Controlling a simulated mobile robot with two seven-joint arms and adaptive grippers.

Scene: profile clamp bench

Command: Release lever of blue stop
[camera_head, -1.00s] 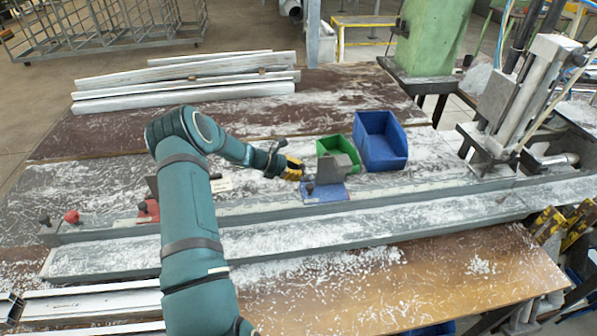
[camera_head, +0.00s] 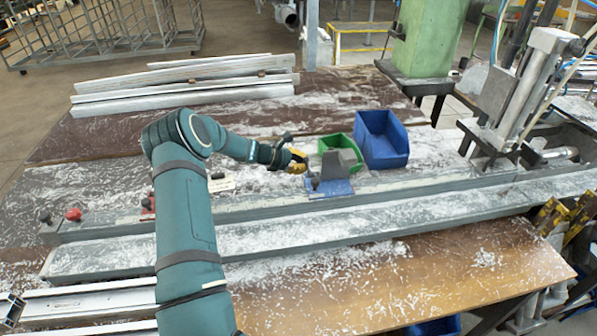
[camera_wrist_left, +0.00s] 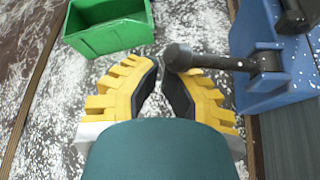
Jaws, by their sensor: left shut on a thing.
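The blue stop (camera_head: 330,190) sits on the long grey rail, with a grey block on top. Its dark lever ends in a round black knob (camera_wrist_left: 178,57), which shows in the left wrist view together with the blue body (camera_wrist_left: 262,75). My left gripper (camera_head: 303,160) has yellow fingers and is at the left of the blue stop. In the left wrist view my left gripper (camera_wrist_left: 161,72) is shut on the lever at its knob, with the tips close together. The exact contact is partly hidden. My right gripper is not in view.
A green bin (camera_head: 325,146) and a blue bin (camera_head: 402,158) stand just behind the stop. A red knob (camera_head: 73,214) is on the rail's left. Grey profiles (camera_head: 190,100) lie at the back left. A clamp machine stands at the right. White shavings cover the bench.

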